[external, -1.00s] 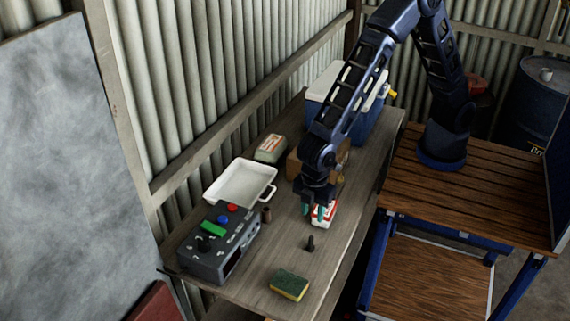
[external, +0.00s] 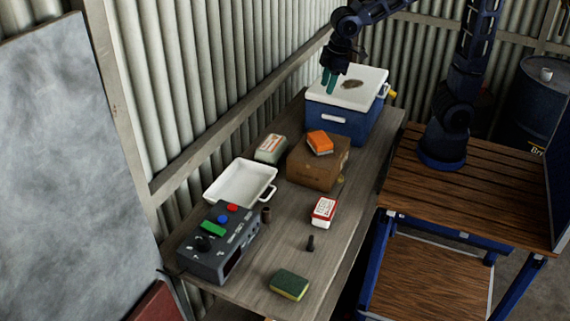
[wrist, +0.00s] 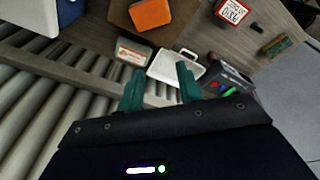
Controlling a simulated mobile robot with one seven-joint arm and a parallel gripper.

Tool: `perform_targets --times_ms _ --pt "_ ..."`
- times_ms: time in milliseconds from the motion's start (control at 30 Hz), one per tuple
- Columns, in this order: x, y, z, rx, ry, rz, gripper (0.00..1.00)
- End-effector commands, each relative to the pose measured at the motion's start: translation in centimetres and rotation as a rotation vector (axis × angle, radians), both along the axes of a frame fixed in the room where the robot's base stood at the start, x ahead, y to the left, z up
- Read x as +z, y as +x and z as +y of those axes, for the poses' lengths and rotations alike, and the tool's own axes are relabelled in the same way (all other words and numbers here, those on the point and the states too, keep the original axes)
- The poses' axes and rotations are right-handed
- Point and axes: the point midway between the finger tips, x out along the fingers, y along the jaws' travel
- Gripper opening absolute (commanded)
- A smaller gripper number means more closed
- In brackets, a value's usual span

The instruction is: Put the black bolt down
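The black bolt (external: 311,243) stands upright on the wooden bench, between the red and white box and the green sponge. It also shows small at the upper right of the wrist view (wrist: 257,28). My gripper (external: 330,82) is high above the bench at the far end, by the white lid of the blue cooler, far from the bolt. In the wrist view its two teal fingers (wrist: 158,78) are apart with nothing between them.
The bench (external: 262,268) holds a red and white box (external: 324,211), a green and yellow sponge (external: 289,284), a control box (external: 232,245), a white tray (external: 216,188), a brown box (external: 311,172) with an orange item (external: 320,143) on top, and the blue cooler (external: 340,122).

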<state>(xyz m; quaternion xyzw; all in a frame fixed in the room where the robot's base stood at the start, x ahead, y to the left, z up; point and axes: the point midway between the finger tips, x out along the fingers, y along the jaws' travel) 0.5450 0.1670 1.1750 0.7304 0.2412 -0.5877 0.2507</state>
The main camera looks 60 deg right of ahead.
Motion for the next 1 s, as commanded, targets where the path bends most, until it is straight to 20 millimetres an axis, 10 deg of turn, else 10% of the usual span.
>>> perform_targets --times_ms 500,1000 --pt "5.2 -7.7 -16.8 -0.401 0.084 -0.100 0.36" --pt "5.0 -16.2 -24.4 -0.681 0.150 -0.175 0.36"
